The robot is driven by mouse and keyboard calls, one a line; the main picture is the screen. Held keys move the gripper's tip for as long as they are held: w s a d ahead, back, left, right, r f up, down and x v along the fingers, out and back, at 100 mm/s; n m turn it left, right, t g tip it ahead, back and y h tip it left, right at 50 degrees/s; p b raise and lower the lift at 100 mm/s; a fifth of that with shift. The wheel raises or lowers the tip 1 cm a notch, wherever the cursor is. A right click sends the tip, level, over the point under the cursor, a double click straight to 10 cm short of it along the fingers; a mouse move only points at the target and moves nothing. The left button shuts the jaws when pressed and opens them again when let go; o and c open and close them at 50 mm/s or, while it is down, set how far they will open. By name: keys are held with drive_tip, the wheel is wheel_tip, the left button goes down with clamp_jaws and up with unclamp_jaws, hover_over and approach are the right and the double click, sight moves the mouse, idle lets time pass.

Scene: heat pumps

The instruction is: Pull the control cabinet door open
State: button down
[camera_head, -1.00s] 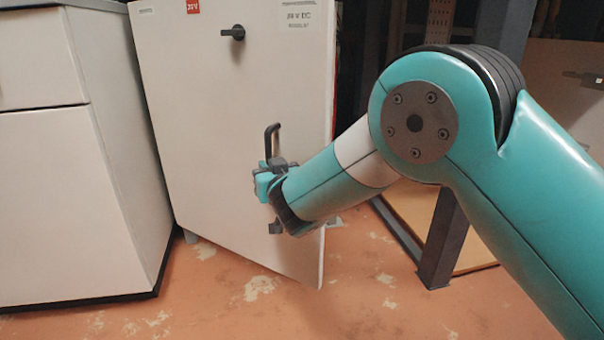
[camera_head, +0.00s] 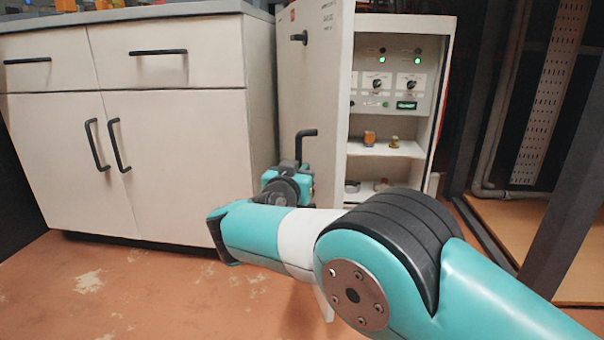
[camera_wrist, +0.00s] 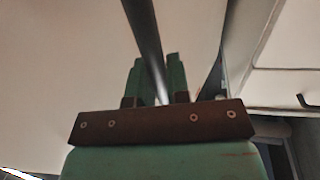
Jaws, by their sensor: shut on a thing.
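The control cabinet (camera_head: 443,75) stands at the middle right of the head view. Its pale door (camera_head: 318,80) is swung wide open to the left, with its face turned towards the drawer unit. A dark vertical handle (camera_head: 300,146) is on the door's face. My gripper (camera_head: 293,170) is at this handle, and my forearm hides the lower part of the door. In the wrist view my two green fingers (camera_wrist: 158,80) are on either side of the dark handle bar (camera_wrist: 146,45), shut on it.
Inside the cabinet is a control panel (camera_head: 388,80) with green lights, above shelves (camera_head: 385,149) with small items. A white drawer unit (camera_head: 165,130) stands close to the door on the left. A dark post (camera_head: 570,210) stands at the right. Orange floor is clear in front.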

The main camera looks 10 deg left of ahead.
drive_tip(key=shift+s+a+h, duration=0.3)
drive_tip(key=shift+a+h, duration=0.1)
drive_tip(key=shift+a, duration=0.4)
drive_tip(key=c, duration=1.1)
unclamp_jaws()
